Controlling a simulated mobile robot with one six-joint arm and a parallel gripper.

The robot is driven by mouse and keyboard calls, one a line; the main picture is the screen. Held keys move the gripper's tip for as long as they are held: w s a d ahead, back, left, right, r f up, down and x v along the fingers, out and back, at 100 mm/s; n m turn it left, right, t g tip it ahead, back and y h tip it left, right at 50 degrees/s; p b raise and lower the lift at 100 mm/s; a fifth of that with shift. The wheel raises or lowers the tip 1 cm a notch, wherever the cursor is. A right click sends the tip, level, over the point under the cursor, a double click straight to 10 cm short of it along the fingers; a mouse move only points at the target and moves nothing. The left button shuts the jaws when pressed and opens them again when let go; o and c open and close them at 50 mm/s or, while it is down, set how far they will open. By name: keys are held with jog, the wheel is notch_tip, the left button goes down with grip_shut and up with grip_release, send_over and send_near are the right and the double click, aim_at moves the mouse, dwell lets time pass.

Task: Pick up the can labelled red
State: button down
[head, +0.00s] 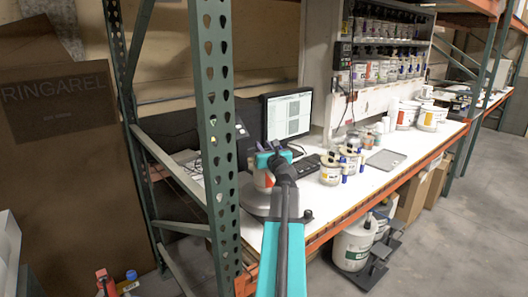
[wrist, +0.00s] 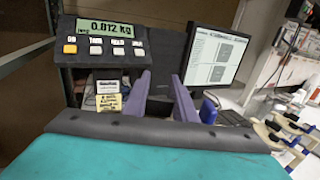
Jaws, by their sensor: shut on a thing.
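A pale can with an orange-red label (head: 263,181) is at the scale's round plate (head: 260,205), left of the keyboard in the head view. My gripper (head: 268,163) is at its top, shut on it; my arm hides its right side. I cannot tell whether its base touches the plate. In the wrist view, the two purple fingers of my gripper (wrist: 162,98) point forward with a dark gap between their tips. The can's body is hidden there, below the dark edge of my gripper. A small blue part (wrist: 208,110) shows right of the fingers.
A monitor (head: 288,115) stands behind the can. A green rack post (head: 216,140) stands close on the left.

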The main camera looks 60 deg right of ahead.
jog(key=shift+r, duration=0.7)
jog(key=shift+s+a, duration=0.15)
jog(key=shift+s, duration=0.15)
jog(key=s+a+r+b, duration=0.1)
jog(key=s+a+b, duration=0.2)
jog(key=s, duration=1.1)
jog(key=shift+a+r+b, duration=0.3)
jog(key=shift+a+b, duration=0.1)
jog(key=shift+a, duration=1.35)
